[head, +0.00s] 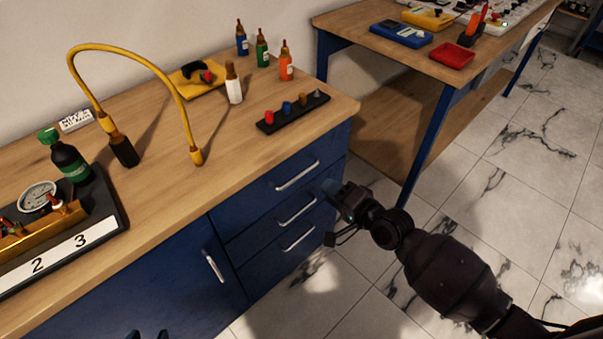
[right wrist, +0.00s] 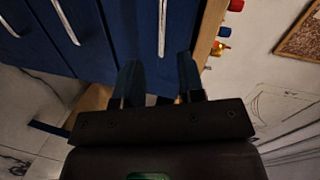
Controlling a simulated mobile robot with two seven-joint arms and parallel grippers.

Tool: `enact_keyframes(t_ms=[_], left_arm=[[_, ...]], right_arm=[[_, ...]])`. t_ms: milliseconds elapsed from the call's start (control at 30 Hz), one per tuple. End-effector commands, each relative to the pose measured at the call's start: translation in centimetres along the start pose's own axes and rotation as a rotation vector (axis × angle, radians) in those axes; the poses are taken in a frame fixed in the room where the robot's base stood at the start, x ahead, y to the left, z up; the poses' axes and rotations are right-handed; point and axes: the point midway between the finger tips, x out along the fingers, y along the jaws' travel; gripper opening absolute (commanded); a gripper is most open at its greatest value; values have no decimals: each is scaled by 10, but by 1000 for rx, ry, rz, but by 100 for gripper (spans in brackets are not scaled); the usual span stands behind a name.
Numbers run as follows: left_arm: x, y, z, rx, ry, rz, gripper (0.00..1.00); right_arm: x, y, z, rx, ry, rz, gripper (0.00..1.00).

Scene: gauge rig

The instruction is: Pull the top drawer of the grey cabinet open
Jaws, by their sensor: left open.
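The cabinet (head: 262,198) under the wooden worktop looks dark blue, not grey. Its top drawer (head: 325,155) is shut and has a pale bar handle (head: 297,175). That handle also shows in the right wrist view (right wrist: 162,25), upright in the picture. My right gripper (head: 330,187) is right of the drawer fronts in the head view. In the right wrist view its fingers (right wrist: 159,80) are apart and empty, with the top handle beyond the gap; I see no contact. My left gripper (head: 147,334) shows only its fingertips at the bottom edge, apart and in front of the cabinet door.
Two lower drawers have handles (head: 297,210) close below. A door handle (head: 215,266) is to the left. A rack with coloured knobs (head: 293,112) sits near the worktop edge. A second table (head: 455,70) stands at the right. Tiled floor (head: 510,150) is clear in front.

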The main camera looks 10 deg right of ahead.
Motion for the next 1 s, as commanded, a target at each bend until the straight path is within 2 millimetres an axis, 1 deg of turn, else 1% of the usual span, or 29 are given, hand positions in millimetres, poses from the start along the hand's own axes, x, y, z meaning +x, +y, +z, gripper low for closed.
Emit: enact_keyframes(t_ms=[33,133,267,367,467,633,800,1000], left_arm=[[-1,0,0,0,-3,0,50],[-1,0,2,0,-7,-1,50],[-2,0,4,-1,-10,-1,50],[-1,0,6,-2,-14,-1,50],[-1,1,10,-3,-20,-1,50],[1,3,16,-8,-29,0,50],[3,4,16,-10,-28,2,50],[5,5,14,-8,-23,4,50]], right_arm=[[0,-1,-1,70,1,-6,36],[0,-2,-1,167,2,-14,36],[2,-2,-1,214,3,-15,36],[8,-2,-1,219,3,-15,36],[20,-2,0,219,3,-16,36],[49,-1,0,217,2,-14,36],[77,-1,0,217,2,-14,36],[100,-2,0,215,3,-13,36]])
